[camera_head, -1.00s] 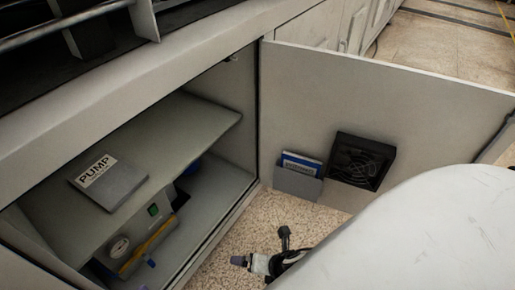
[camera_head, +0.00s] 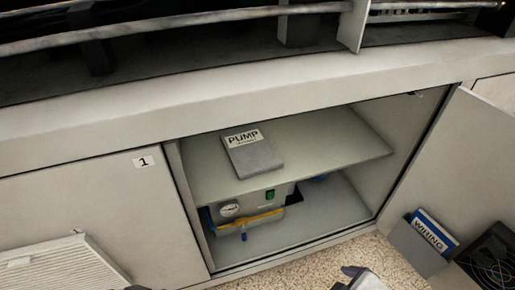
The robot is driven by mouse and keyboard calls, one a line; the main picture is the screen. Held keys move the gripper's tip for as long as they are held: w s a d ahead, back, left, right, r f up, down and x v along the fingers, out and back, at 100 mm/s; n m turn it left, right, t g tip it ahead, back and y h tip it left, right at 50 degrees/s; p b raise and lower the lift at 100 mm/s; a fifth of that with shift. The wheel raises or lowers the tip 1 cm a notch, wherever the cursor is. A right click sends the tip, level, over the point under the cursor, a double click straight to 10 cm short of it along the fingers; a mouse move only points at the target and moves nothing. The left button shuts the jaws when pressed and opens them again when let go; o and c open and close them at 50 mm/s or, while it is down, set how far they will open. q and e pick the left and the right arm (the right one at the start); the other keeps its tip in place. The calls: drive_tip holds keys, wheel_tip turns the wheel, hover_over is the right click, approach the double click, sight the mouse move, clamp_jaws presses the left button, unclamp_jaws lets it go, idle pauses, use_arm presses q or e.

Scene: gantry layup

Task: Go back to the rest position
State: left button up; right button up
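No rest position is marked in view. Part of what looks like my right gripper (camera_head: 360,276) shows at the bottom edge, low over the speckled floor, in front of the open cabinet (camera_head: 290,262). It is cut off by the frame, so whether it is open or shut cannot be told. I see nothing held in it. My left gripper cannot be made out in view.
A grey PUMP binder (camera_head: 253,158) lies on the cabinet shelf (camera_head: 335,150); a pump with a gauge (camera_head: 229,209) stands below. A louvred panel (camera_head: 60,268) is at lower left.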

use_arm(q)
drive_tip(key=s+a+f+g+y, duration=0.2)
drive_tip(key=s+a, duration=0.1)
drive_tip(key=a, duration=0.2)
use_arm(e)
drive_tip(key=s+d+r+m+g, duration=0.2)
drive_tip(key=s+d+r+m, duration=0.2)
drive_tip(key=s+d+m, duration=0.25)
use_arm(q)
drive_tip(key=w+d+f+t+h, duration=0.3)
drive_tip(key=w+d+f+t, duration=0.25)
drive_tip(key=d, duration=0.25)
use_arm(e)
drive_tip(key=w+a+f+t+y, duration=0.3)
drive_tip(key=w+a+f+t, duration=0.25)
drive_tip(key=a, duration=0.35)
use_arm(q)
wheel_tip(320, 180, up, 10)
drive_tip(key=s+a+p, duration=0.1)
drive_tip(key=p, duration=1.3)
drive_tip(key=shift+f, duration=0.2)
use_arm(e)
wheel_tip(320, 180, up, 10)
drive_tip(key=d+h, duration=0.1)
drive_tip(key=shift+s+d+f, duration=0.15)
drive_tip(key=shift+d+f, duration=0.05)
drive_tip(key=shift+d, duration=0.2)
use_arm(q)
drive_tip(key=shift+a, duration=0.1)
